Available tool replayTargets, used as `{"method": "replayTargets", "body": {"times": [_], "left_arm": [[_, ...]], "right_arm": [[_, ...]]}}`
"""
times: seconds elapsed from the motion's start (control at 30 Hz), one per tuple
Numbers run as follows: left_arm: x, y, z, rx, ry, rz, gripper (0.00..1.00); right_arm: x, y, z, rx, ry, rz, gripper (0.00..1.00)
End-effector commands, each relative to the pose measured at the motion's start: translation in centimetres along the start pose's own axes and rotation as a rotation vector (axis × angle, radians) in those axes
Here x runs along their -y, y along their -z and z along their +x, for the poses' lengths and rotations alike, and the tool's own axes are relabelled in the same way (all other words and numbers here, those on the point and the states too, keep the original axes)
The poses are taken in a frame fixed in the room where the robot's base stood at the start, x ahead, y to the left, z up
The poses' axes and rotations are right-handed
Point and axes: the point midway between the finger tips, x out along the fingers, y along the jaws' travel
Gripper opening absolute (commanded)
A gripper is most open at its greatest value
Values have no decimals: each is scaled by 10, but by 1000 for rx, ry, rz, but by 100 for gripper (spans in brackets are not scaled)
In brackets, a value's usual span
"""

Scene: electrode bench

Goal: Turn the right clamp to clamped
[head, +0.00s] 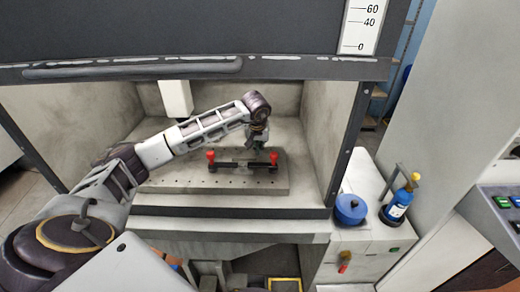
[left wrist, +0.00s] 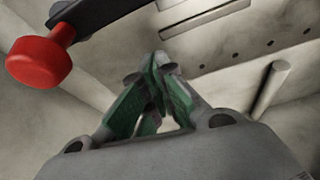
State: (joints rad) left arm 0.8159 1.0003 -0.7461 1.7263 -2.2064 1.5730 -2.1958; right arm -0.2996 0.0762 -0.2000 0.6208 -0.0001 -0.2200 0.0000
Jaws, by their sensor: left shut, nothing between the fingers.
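Two red-knobbed clamps sit at the ends of a dark bar (head: 240,165) on the perforated plate inside the bench enclosure. The left clamp (head: 211,156) stands at the bar's left end. The right clamp (head: 274,158) stands at its right end. My left gripper (head: 257,146) is just above and slightly left of the right clamp, its fingers shut and empty. In the left wrist view the green-padded fingers (left wrist: 157,95) meet at the tips, and a red knob (left wrist: 40,62) on a dark arm lies to their left, apart from them. My right gripper is not in view.
The plate (head: 180,181) has a row of holes along its front. Enclosure walls stand at both sides, with a raised dark sash (head: 200,66) above. A blue pot (head: 350,208) and a blue bottle (head: 399,203) stand outside on the right.

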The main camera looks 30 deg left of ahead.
Motion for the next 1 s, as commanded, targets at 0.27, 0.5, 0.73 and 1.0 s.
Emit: {"method": "replayTargets", "body": {"times": [0.27, 0.5, 0.73, 1.0], "left_arm": [[-1, 1, -20, -3, -1, 0, 0], [-2, 1, -44, -4, -1, 1, 0], [-3, 1, -73, -4, 0, 0, 0], [-4, 1, -94, -3, -1, 0, 0]], "right_arm": [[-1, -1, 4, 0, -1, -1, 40], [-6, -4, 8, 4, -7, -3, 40], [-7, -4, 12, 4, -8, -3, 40], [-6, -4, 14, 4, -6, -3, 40]]}}
